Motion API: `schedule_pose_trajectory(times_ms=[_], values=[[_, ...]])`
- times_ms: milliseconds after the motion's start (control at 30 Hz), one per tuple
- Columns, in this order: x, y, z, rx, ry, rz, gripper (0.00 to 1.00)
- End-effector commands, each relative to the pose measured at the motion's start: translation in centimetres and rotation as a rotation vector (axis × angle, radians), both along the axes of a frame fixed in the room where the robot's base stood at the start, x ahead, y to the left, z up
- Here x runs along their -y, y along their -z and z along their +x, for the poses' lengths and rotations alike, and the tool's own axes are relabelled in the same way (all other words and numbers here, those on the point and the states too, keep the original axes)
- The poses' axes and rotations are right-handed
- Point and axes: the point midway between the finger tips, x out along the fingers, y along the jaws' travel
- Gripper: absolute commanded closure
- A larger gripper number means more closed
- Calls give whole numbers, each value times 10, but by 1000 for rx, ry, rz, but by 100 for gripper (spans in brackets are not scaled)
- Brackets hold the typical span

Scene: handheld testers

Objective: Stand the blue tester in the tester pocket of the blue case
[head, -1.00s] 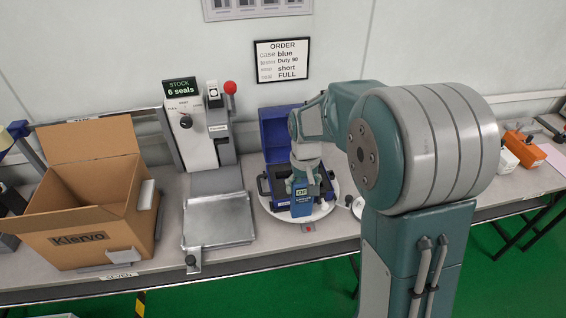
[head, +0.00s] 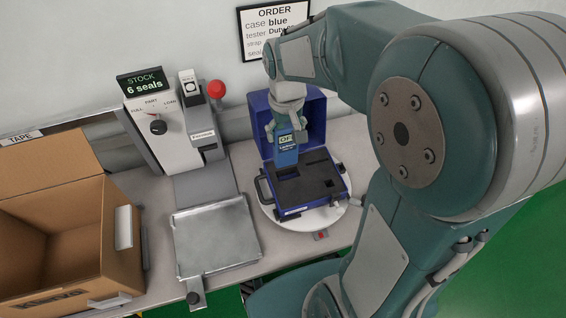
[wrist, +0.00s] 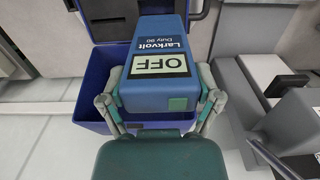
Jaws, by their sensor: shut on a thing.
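The blue tester (head: 287,150) is upright in my gripper (head: 286,130), above the back left part of the blue case. In the wrist view my gripper (wrist: 160,100) has a finger on each side of the blue tester (wrist: 155,62), whose screen reads OFF and whose label reads Larkvolt Duty 90. The blue case (head: 313,208) is open on a round white turntable (head: 275,213), lid raised at the back. Its dark foam insert (head: 315,185) has cut-out pockets. I cannot tell whether the tester's lower end is inside a pocket.
A grey machine with a red knob (head: 216,89) and a metal tray (head: 215,240) stands left of the case. An open cardboard box (head: 70,245) is at the far left. An order sign (head: 262,30) hangs on the wall behind.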

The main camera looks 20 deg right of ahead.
Motion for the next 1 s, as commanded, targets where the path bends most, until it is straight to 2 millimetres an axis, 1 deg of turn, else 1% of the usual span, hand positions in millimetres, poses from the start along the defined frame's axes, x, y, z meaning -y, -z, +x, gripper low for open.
schedule_pose_trajectory(times_ms=[33, 133, 200, 333, 400, 467, 500, 567, 800, 833, 1000], values=[[1, 12, -1, -6, 1, 0, 75], [2, 31, 0, -6, 1, 2, 75], [3, 41, 0, -5, 1, 2, 75], [3, 53, 0, -3, 1, 2, 75], [1, 64, 0, -5, 2, 0, 75], [1, 74, -1, -8, 1, 0, 72], [1, 80, -1, -9, 1, 0, 67], [1, 87, -2, -10, 1, 0, 58], [0, 91, 1, -10, 1, 2, 58], [0, 91, 1, -11, 1, 2, 0], [-1, 91, 2, -11, 1, 2, 0]])
